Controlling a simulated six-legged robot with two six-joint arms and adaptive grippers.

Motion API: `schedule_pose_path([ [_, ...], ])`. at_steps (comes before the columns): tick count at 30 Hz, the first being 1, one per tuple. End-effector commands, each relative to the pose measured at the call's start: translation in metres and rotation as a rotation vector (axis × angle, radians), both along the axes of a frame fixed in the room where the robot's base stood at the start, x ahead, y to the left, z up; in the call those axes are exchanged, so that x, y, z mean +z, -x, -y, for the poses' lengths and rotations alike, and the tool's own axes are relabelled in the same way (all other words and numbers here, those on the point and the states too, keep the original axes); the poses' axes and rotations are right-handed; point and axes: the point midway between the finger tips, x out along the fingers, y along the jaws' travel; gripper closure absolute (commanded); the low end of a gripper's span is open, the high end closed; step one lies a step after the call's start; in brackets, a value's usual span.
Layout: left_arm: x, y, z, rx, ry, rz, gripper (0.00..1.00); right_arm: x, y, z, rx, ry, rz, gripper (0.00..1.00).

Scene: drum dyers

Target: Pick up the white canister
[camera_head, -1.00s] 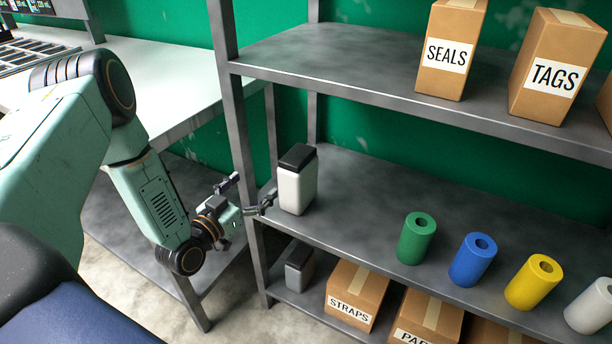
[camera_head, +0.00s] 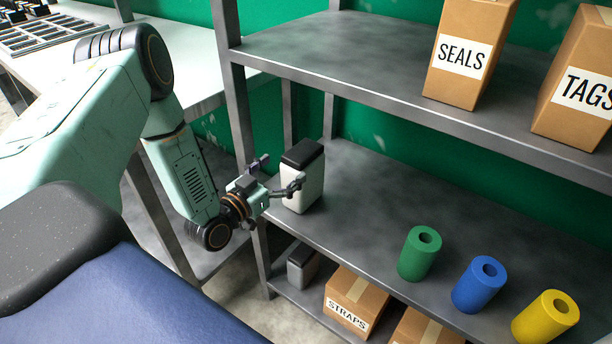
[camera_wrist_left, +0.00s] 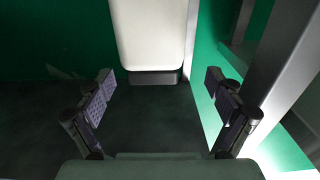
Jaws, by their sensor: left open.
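The white canister (camera_head: 313,183) with a black lid stands upright at the left end of the middle shelf (camera_head: 365,215). My left gripper (camera_head: 281,171) is open beside the canister's left side, and one finger overlaps its body in the head view. In the left wrist view the canister (camera_wrist_left: 152,32) appears upside down at the top, ahead of the spread fingers of the gripper (camera_wrist_left: 159,85). Nothing is between the fingers. Whether a finger touches the canister I cannot tell. My right gripper is not in view.
The grey shelf post (camera_head: 241,120) stands close to my left gripper. Green (camera_head: 416,258), blue (camera_head: 475,290) and yellow (camera_head: 545,320) cylinders stand to the right on the same shelf. Cartons sit above and below. The shelf between canister and green cylinder is clear.

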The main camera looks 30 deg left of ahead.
Motion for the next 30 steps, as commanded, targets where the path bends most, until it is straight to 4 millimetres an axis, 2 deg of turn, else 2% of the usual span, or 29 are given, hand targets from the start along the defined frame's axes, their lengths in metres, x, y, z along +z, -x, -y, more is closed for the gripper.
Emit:
schedule_pose_path([
  [8, -0.003, -0.029, 0.006, -0.003, -0.002, 0.002, 0.08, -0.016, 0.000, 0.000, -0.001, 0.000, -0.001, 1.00],
  [12, -0.006, -0.050, 0.011, -0.003, -0.002, 0.003, 0.08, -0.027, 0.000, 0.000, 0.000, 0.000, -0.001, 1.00],
  [16, -0.004, -0.065, 0.012, -0.002, -0.001, 0.001, 0.08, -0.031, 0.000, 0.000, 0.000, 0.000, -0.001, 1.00],
  [25, -0.003, -0.072, 0.013, 0.000, 0.000, 0.001, 0.08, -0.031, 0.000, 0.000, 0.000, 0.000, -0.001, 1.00],
  [30, -0.003, -0.071, 0.013, 0.000, 0.000, 0.001, 0.21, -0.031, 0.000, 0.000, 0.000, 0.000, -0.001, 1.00],
])
